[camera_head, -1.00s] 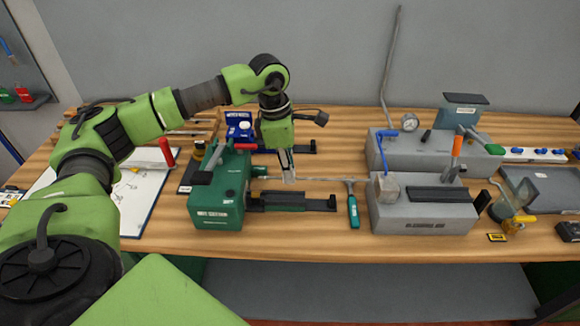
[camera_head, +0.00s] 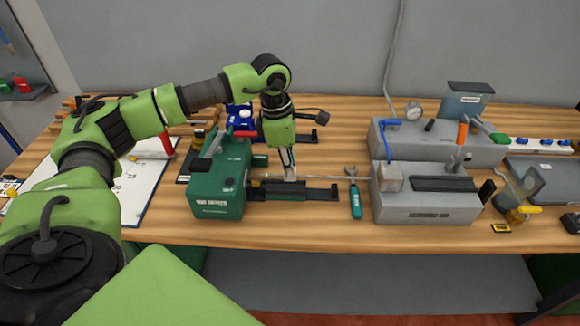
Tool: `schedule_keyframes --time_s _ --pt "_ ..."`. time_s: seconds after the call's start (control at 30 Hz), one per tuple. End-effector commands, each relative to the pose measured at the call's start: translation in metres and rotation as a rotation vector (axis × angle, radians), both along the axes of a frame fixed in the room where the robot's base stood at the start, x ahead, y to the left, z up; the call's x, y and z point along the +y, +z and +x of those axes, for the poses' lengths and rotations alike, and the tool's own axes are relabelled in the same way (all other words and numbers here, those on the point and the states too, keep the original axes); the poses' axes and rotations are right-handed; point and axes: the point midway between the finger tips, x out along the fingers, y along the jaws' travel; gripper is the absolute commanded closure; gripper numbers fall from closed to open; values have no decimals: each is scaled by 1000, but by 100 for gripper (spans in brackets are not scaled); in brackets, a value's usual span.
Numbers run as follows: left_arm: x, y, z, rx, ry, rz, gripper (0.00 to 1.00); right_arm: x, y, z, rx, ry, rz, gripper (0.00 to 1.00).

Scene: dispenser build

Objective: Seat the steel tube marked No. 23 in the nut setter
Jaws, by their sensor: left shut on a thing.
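The nut setter (camera_head: 216,195) is the green machine left of the middle, with a light label on its front and a dark rail (camera_head: 318,193) running out to its right. My left gripper (camera_head: 290,177) points down just above this rail and is shut on a thin steel tube (camera_head: 328,178). The tube lies about level, along the rail. Its left end is close to the green housing; I cannot tell whether it is inside. No number on it can be read. My right gripper is out of view.
A teal-handled wrench (camera_head: 355,203) lies close to the rail's right end. A grey machine (camera_head: 420,207) stands right of it, another grey machine (camera_head: 460,140) behind. A blue device (camera_head: 241,118) is behind the nut setter. A clipboard (camera_head: 137,190) lies at left.

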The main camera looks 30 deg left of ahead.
Motion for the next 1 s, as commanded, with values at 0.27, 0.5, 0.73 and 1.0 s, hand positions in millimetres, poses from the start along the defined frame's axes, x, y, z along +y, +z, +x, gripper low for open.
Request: schedule_keyframes --time_s 0.27,0.5,0.73,1.0 --pt "0 -8 0 -1 0 -1 100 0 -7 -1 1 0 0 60" --pt "0 -15 0 -1 0 -1 100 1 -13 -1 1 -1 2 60" --pt "0 -20 0 -1 0 -1 100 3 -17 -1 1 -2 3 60" --pt "0 -20 0 -1 0 -1 100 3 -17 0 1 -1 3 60"
